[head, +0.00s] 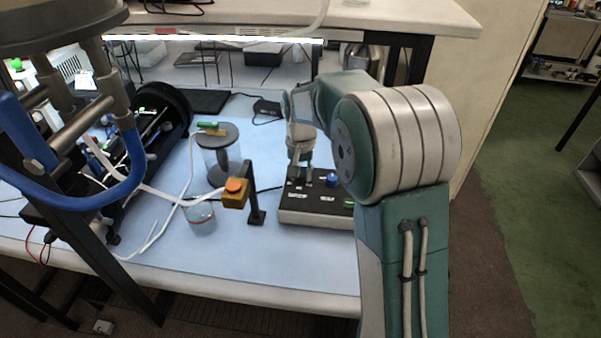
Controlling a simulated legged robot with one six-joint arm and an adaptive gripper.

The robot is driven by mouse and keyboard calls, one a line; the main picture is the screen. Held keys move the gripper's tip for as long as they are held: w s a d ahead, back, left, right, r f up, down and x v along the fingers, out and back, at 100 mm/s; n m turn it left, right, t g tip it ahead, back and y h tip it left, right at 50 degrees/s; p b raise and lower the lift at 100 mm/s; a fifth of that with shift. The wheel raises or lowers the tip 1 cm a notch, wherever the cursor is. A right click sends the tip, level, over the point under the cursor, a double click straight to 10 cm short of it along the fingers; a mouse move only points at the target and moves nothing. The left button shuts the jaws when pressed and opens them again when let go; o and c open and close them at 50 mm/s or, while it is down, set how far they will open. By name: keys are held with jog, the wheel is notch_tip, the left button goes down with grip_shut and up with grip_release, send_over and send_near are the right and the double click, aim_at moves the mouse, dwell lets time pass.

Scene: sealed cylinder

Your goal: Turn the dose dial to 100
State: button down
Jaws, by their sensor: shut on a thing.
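A dark control box (318,216) with a pale lower edge sits on the blue table mat, right of centre. A blue knob (333,180) is on its top at the right, and a green part (349,204) is near its front right corner. Small white labels are on the top, too small to read. My gripper (301,182) points down onto the left rear of the box top, left of the blue knob. It is shut on a dial there, which the fingers mostly hide. The dial's setting cannot be read.
White tubes and a low glass dish (201,211) lie further left. The mat's front is clear.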

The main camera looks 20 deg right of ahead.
jog(key=shift+w, duration=0.1)
jog(key=shift+c, duration=1.9)
grip_release()
jog(key=shift+f, duration=0.1)
jog(key=shift+a, duration=0.1)
notch_tip(320, 180, up, 12)
